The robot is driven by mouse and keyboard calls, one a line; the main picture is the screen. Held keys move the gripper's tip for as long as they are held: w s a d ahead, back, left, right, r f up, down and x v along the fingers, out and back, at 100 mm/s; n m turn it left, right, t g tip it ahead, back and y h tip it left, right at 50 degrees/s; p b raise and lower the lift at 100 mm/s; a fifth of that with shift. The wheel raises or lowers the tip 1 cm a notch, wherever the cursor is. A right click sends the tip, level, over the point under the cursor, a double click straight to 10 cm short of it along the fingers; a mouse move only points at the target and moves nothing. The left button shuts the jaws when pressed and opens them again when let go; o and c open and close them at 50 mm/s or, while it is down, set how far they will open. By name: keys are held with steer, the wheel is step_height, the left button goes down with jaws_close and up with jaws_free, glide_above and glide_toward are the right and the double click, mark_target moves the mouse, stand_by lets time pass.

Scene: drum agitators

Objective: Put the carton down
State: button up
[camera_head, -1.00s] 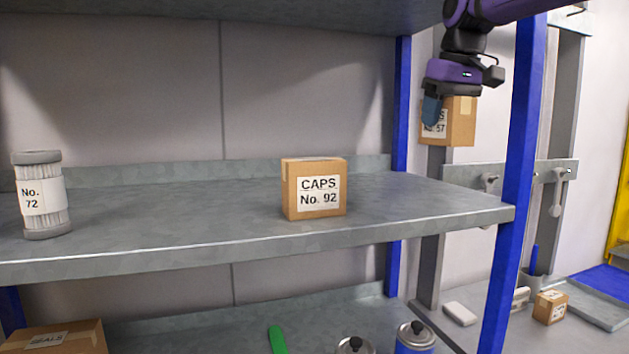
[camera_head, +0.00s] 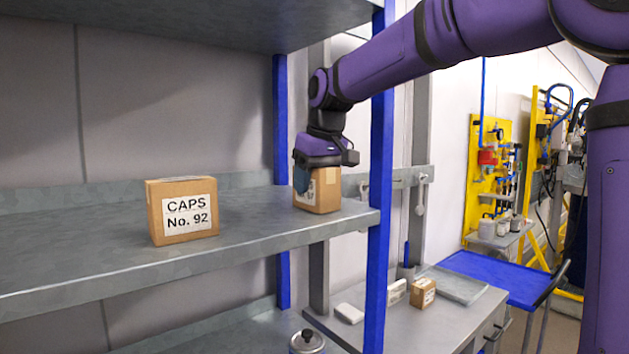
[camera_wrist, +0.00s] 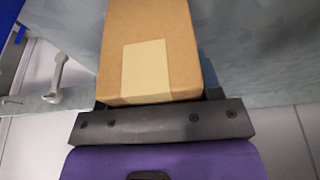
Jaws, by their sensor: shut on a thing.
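A brown carton (camera_head: 322,197) is held in my gripper (camera_head: 316,176) at the right end of the grey shelf (camera_head: 250,220), close to the blue upright. It looks upright, with its white label partly covered by a finger. Its bottom is at or very near the shelf surface; I cannot tell whether it touches. In the wrist view the carton (camera_wrist: 185,50), with a pale tape strip on it, fills the space in front of the jaws, with the shelf surface behind it.
A carton marked CAPS No. 92 (camera_head: 183,211) stands to the left on the same shelf, with bare shelf between. A blue upright (camera_head: 379,200) stands just right of the held carton. A lower bench (camera_head: 390,325) holds a small carton (camera_head: 423,293).

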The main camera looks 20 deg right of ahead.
steer(key=o, duration=1)
steer(key=shift+f, duration=0.1)
steer(key=v, duration=0.7)
steer(key=shift+s+r, duration=0.15)
steer(key=shift+r, duration=0.2)
steer(key=shift+s+d+f, duration=0.1)
steer(key=shift+s+d, duration=0.1)
steer(key=shift+s, duration=0.1)
steer(key=s+d+f+m, duration=0.1)
steer(key=s+d+f, duration=0.1)
steer(key=s+f, duration=0.4)
steer(key=s+d+f+m+t, duration=0.1)
steer(key=s+f, duration=0.5)
steer(key=s, duration=0.5)
steer(key=s+d+f+m+t+h, duration=0.1)
steer(key=s+d+f, duration=0.1)
steer(key=s+f, duration=0.4)
steer(key=shift+s+d+f+m, duration=0.1)
steer(key=shift+s+d+m, duration=0.05)
steer(key=shift+s, duration=0.8)
steer(key=shift+s+d+f+m, duration=0.1)
steer(key=shift+s+d+m, duration=0.1)
steer(key=shift+s, duration=0.75)
